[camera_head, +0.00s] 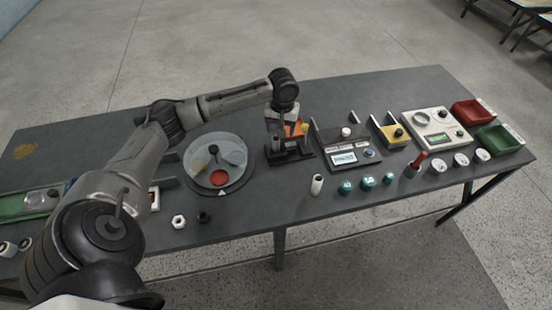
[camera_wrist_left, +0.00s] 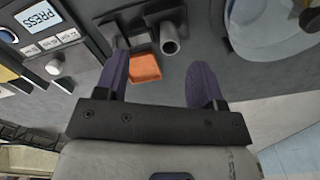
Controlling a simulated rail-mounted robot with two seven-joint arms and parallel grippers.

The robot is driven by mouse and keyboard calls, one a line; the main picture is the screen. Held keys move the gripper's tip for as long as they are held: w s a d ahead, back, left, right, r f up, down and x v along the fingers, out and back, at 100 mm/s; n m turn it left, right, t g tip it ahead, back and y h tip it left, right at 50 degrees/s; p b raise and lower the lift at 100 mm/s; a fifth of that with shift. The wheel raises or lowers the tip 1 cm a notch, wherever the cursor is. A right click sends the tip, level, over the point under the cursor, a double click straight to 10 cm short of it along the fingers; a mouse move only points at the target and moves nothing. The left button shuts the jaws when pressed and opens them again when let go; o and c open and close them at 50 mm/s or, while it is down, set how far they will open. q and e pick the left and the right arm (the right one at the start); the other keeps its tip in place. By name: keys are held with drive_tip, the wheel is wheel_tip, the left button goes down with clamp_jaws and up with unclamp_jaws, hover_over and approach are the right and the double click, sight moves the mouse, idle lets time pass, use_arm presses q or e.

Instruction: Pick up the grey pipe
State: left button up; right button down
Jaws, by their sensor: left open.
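The grey pipe (camera_wrist_left: 170,40) shows in the left wrist view as a short hollow tube with its open end facing the camera, at a dark fixture (camera_wrist_left: 124,38). In the head view the dark fixture (camera_head: 290,158) stands mid-table under my left gripper (camera_head: 284,136), and I cannot clearly make out the pipe there. In the wrist view my left gripper (camera_wrist_left: 158,82) has its two dark purple fingers spread, with nothing between the tips. The pipe lies beyond the tips, roughly in line with the gap. An orange piece (camera_wrist_left: 145,67) shows close to the left finger. My right gripper is not in view.
Left of the fixture is a round clear-covered dish (camera_head: 218,165); right is a device with a display (camera_head: 345,155). A pale tube (camera_head: 317,185) and teal round pieces (camera_head: 367,182) stand in front. Red (camera_head: 473,112) and green (camera_head: 497,140) bins are far right.

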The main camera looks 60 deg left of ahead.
sight(276, 139)
use_arm(q)
drive_tip(key=a+f+b, duration=0.1)
drive_tip(key=f, duration=0.1)
drive_tip(key=a+f+n+b, duration=0.1)
drive_tip(key=f, duration=0.1)
drive_tip(key=a+f+n+b, duration=0.1)
drive_tip(key=a+f, duration=0.1)
drive_tip(key=shift+w+f, duration=0.1)
drive_tip(key=shift+f, duration=0.3)
drive_tip(key=shift+w+a+f+b, duration=0.15)
drive_tip(key=shift+f+b, duration=0.25)
drive_tip(key=shift+f, duration=0.3)
drive_tip(key=shift+f+b, duration=0.6)
drive_tip(key=shift+f, duration=1.35)
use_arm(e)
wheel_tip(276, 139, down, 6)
use_arm(q)
drive_tip(key=shift+c, duration=0.3)
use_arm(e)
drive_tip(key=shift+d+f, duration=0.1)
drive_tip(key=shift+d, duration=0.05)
use_arm(q)
drive_tip(key=c, duration=0.9)
drive_tip(key=shift+c, duration=0.3)
